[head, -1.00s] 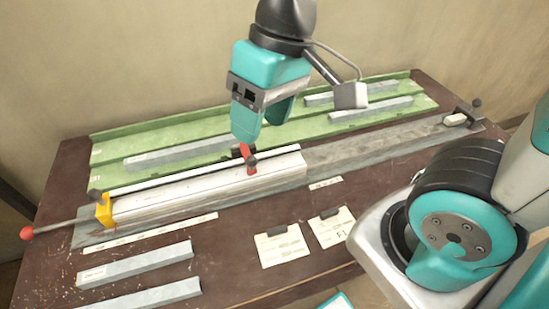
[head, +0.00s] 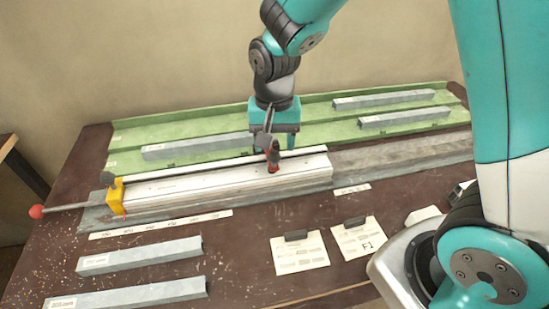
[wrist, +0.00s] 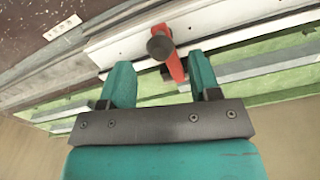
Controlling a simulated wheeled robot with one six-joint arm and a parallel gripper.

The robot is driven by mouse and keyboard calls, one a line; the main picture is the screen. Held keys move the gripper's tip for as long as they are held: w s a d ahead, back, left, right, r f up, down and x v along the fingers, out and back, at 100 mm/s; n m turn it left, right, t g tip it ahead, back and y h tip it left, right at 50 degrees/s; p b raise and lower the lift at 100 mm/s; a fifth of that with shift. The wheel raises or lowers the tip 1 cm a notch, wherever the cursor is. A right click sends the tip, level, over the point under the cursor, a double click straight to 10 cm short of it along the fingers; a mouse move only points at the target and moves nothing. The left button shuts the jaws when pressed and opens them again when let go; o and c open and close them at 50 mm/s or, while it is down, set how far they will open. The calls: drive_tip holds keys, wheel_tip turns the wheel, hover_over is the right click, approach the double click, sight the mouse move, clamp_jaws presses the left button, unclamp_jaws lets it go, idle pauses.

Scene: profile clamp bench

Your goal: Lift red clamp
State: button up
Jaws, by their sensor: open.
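The red clamp (head: 273,156) sits across the white profile (head: 230,178) on the bench, with a dark round knob on its near end. In the wrist view the red clamp (wrist: 172,60) shows its red arm and dark knob just beyond the fingertips, nearer the right finger. My gripper (head: 273,146) is above and behind the clamp in the head view, fingers pointing down. In the wrist view my gripper (wrist: 160,72) is open, its two teal fingers apart with the clamp's arm in line with the gap. I see no grip on the clamp; exact contact is hard to tell.
A yellow stop (head: 116,196) with a red-knobbed rod is at the profile's left end. A green tray (head: 125,133) with grey bars lies behind. Loose grey bars (head: 140,255) and two clipboards (head: 299,254) lie in front. A scale strip (head: 160,224) runs along the front.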

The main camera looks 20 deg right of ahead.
sight(274, 152)
drive_tip(key=shift+f, duration=2.8)
